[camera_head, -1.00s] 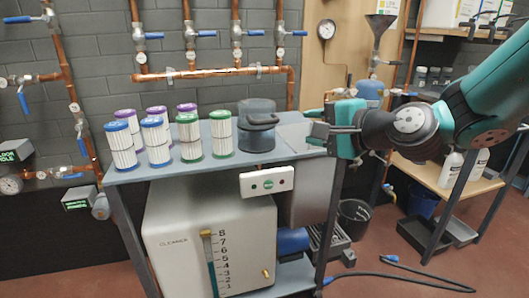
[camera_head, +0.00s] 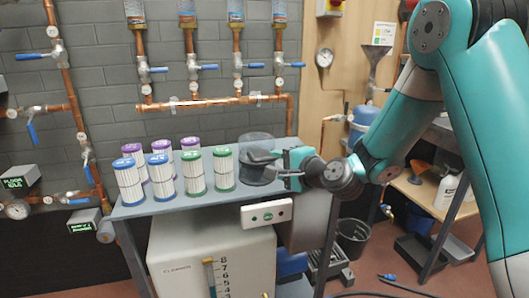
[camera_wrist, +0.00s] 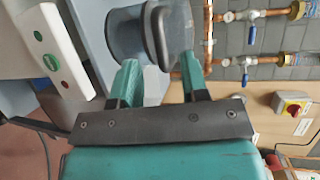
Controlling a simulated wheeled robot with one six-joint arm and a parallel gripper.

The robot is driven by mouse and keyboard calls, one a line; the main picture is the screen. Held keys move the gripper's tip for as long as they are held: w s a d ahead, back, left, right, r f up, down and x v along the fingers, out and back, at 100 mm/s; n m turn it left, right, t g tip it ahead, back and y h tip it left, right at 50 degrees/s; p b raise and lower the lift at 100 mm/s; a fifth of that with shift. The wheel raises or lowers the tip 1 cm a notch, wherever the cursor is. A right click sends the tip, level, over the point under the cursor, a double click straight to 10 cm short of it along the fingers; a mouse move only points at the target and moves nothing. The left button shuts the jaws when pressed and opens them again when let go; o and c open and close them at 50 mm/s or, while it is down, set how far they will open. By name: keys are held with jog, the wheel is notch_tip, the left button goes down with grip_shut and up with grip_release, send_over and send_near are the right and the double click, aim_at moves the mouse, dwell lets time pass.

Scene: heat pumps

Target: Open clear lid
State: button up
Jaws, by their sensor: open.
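The clear lid (camera_head: 256,143) is a smoky, see-through round cover with a dark handle (camera_head: 262,156). It sits on a dark round housing (camera_head: 256,175) at the right part of the bench top and looks closed. My gripper (camera_head: 286,166) is just right of the handle in the head view. In the wrist view, my gripper (camera_wrist: 160,78) is open and empty, its fingers apart and pointing toward the handle. I see no contact.
Several white pleated filters with blue, green and purple caps (camera_head: 194,173) stand left of the housing. A white panel with buttons (camera_head: 266,214) hangs at the bench front. Copper pipes (camera_head: 215,103) with blue valve handles run along the wall behind.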

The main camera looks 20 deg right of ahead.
aim_at(266, 160)
jog(key=p+x, duration=0.1)
jog(key=x, duration=0.5)
jog(key=shift+w, duration=0.1)
grip_shut()
